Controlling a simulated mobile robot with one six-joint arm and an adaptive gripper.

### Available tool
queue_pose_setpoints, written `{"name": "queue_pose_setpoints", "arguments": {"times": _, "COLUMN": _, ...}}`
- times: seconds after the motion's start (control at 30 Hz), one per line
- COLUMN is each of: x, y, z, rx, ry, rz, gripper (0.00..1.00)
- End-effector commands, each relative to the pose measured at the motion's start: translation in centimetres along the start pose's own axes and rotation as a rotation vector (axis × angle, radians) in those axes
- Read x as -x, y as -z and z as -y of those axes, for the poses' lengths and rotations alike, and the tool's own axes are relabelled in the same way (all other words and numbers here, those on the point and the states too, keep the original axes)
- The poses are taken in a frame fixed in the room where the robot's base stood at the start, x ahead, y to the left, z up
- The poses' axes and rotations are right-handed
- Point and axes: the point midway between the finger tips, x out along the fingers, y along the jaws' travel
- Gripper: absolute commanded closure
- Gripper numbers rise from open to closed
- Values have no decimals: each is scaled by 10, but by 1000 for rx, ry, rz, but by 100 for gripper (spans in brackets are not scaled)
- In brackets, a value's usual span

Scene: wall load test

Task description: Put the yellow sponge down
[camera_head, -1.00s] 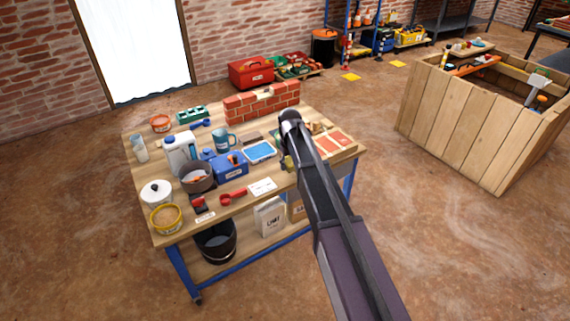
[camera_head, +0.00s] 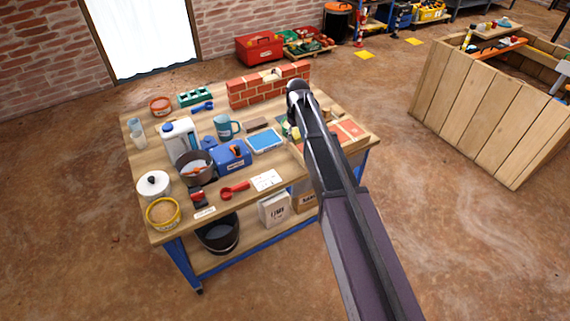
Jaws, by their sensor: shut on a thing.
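My arm reaches up over the right part of the wooden workbench (camera_head: 240,205) and hides most of my gripper (camera_head: 294,132). A small yellow-green piece, which looks like the yellow sponge (camera_head: 286,129), shows at the left edge of my arm. My gripper is shut on it; the fingers themselves are hard to make out. The sponge is just right of the blue tray (camera_head: 266,141) and in front of the small brick wall (camera_head: 250,94). I cannot tell whether it touches anything below.
Orange-red sheets (camera_head: 350,131) lie at the right end. A wooden crate (camera_head: 480,110) stands farther right.

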Motion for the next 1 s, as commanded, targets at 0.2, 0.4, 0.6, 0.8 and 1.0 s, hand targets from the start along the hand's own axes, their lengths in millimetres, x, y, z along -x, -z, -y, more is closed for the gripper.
{"name": "queue_pose_setpoints", "arguments": {"times": 0.2, "x": 0, "y": -1, "z": -2, "rx": -3, "ry": 0, "rz": 0, "gripper": 77}}
{"name": "queue_pose_setpoints", "arguments": {"times": 0.4, "x": -7, "y": -10, "z": 0, "rx": -4, "ry": 0, "rz": 0, "gripper": 77}}
{"name": "queue_pose_setpoints", "arguments": {"times": 0.6, "x": -27, "y": -39, "z": 7, "rx": -4, "ry": 0, "rz": 0, "gripper": 77}}
{"name": "queue_pose_setpoints", "arguments": {"times": 0.8, "x": -53, "y": -80, "z": 17, "rx": -6, "ry": 0, "rz": 0, "gripper": 77}}
{"name": "queue_pose_setpoints", "arguments": {"times": 1.0, "x": -75, "y": -116, "z": 25, "rx": -7, "ry": 0, "rz": -1, "gripper": 77}}
